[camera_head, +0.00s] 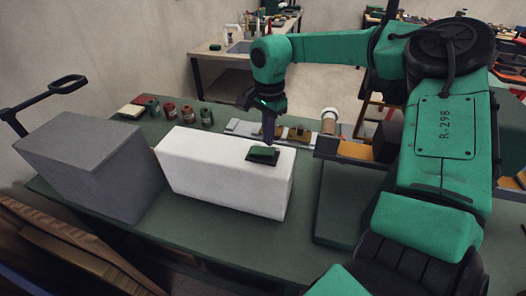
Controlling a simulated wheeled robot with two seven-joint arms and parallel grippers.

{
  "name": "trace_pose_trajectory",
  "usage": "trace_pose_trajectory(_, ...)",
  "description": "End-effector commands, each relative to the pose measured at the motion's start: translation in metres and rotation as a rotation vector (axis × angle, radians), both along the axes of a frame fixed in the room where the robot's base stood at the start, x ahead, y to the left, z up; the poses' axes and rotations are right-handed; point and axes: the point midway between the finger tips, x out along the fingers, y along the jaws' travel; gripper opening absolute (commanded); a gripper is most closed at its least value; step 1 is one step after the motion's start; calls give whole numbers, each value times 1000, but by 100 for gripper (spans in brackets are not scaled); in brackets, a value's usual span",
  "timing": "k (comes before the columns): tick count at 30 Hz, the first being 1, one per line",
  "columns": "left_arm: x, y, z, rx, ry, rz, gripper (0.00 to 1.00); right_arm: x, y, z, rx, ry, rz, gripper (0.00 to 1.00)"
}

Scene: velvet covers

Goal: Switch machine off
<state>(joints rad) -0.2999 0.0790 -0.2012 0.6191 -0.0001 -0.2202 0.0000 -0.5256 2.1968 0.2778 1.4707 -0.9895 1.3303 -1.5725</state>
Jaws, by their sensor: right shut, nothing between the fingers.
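A white box-shaped machine (215,180) stands on the green table. A small dark switch with a green rocker (263,151) sits on its top, near the right end. My right gripper (269,138) points down, shut and empty, with its fingertips just above or at the far side of the switch. I cannot tell whether they touch it. My left gripper is not in view.
A grey box (85,170) stands left of the machine on the green table (165,228). Several small cans (170,111) stand behind them. A rail-like device (345,149) lies behind and right. Another workbench (215,50) is at the back.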

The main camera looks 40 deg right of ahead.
Motion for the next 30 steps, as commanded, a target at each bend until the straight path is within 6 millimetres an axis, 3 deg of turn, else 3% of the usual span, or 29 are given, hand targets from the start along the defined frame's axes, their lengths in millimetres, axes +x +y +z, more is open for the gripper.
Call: trace_pose_trajectory(30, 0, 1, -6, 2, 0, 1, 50, 0, 0, -7, 0, 0, 0, 0)
